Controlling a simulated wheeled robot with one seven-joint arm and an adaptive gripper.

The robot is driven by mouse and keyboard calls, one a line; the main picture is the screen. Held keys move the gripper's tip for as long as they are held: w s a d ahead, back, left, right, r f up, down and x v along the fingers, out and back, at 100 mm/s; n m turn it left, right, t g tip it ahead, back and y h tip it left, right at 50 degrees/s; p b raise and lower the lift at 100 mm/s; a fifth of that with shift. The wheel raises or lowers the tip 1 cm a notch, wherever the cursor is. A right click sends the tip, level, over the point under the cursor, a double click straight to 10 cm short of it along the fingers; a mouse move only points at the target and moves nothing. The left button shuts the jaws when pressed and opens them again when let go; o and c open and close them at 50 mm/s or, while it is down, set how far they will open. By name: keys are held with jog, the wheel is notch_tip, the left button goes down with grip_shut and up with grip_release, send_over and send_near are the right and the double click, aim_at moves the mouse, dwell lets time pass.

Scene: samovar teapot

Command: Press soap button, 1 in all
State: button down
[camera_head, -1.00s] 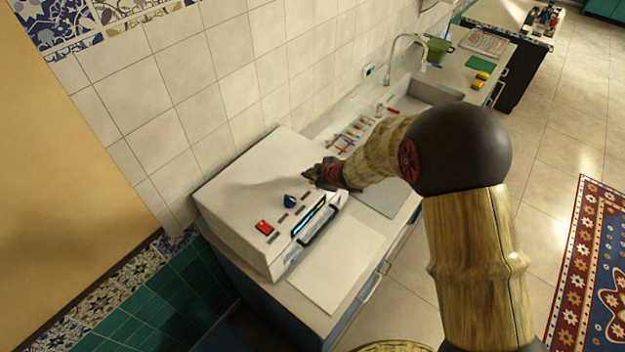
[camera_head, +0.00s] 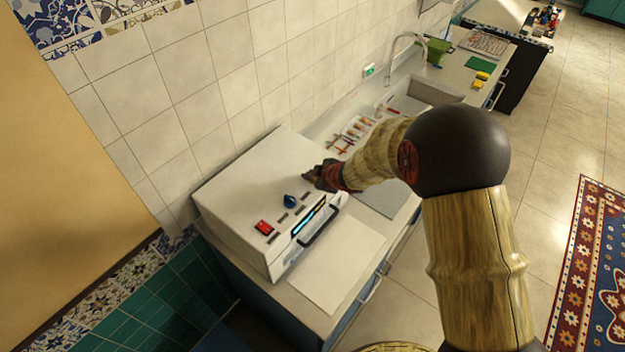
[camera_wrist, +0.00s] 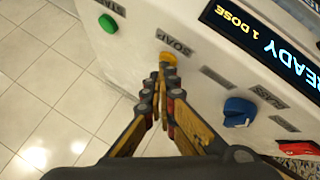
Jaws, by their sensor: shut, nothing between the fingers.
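The white machine (camera_head: 240,180) stands on the counter against the tiled wall. In the wrist view its yellow soap button (camera_wrist: 168,58) sits just under the "SOAP" label. My gripper (camera_wrist: 163,72) is shut and empty, its fingertips right at the button's near edge and covering part of it. I cannot tell whether they touch it. In the head view my gripper (camera_head: 314,176) is over the panel's far end and hides the button. The display (camera_wrist: 265,40) reads "READY" and "1 DOSE".
A green start button (camera_wrist: 107,23), a blue knob (camera_wrist: 240,110) and a red switch (camera_wrist: 285,123) share the panel. The handle (camera_head: 320,226) juts out in front. Behind my arm are a tray of utensils, a sink (camera_head: 437,91) and a faucet (camera_head: 398,42).

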aim_at(311, 182)
jog(key=shift+r+p, duration=0.85)
jog(key=shift+r, duration=0.1)
notch_tip(311, 182, up, 5)
jog(key=p, duration=0.4)
jog(key=shift+p, duration=0.4)
